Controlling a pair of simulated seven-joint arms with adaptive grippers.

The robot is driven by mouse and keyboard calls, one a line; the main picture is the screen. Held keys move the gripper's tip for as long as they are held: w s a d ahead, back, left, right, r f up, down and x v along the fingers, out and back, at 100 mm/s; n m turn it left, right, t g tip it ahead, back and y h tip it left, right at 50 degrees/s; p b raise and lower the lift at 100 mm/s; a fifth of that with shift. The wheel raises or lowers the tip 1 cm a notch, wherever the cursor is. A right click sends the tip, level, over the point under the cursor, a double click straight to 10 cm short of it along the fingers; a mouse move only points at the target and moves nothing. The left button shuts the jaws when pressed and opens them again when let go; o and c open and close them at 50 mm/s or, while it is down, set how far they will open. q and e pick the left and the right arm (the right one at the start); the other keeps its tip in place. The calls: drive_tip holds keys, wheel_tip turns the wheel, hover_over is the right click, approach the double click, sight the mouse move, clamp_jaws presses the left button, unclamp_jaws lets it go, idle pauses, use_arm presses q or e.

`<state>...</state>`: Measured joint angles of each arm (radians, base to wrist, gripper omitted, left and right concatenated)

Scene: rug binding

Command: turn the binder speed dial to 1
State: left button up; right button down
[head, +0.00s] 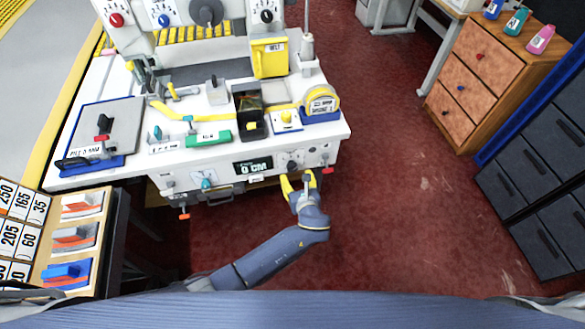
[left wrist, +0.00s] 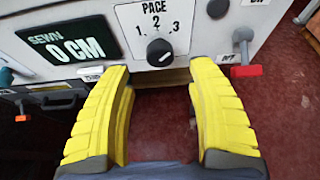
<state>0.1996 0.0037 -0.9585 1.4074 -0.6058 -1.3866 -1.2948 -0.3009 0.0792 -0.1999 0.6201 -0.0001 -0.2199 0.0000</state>
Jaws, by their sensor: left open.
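The speed dial is a round black knob (left wrist: 159,52) under the word PACE, with 1, 2 and 3 printed around it, in the left wrist view. Its pointer seems to face up toward 2, but the mark is small. In the head view the dial (head: 292,165) is a small dark spot on the machine's white front panel. My left gripper (head: 298,180) has yellow fingers and is just in front of this panel. In the left wrist view the left gripper (left wrist: 163,80) is open, its fingers apart on either side below the knob, with nothing between them. My right gripper is not in view.
The SEWN display (left wrist: 72,45) reads 0 CM, left of the dial. The white bench (head: 335,130) holds tools. Red floor (head: 400,220) is clear to the right.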

sight(293, 170)
use_arm(q)
drive_tip(key=shift+x, duration=3.5)
drive_tip(key=c, duration=1.2)
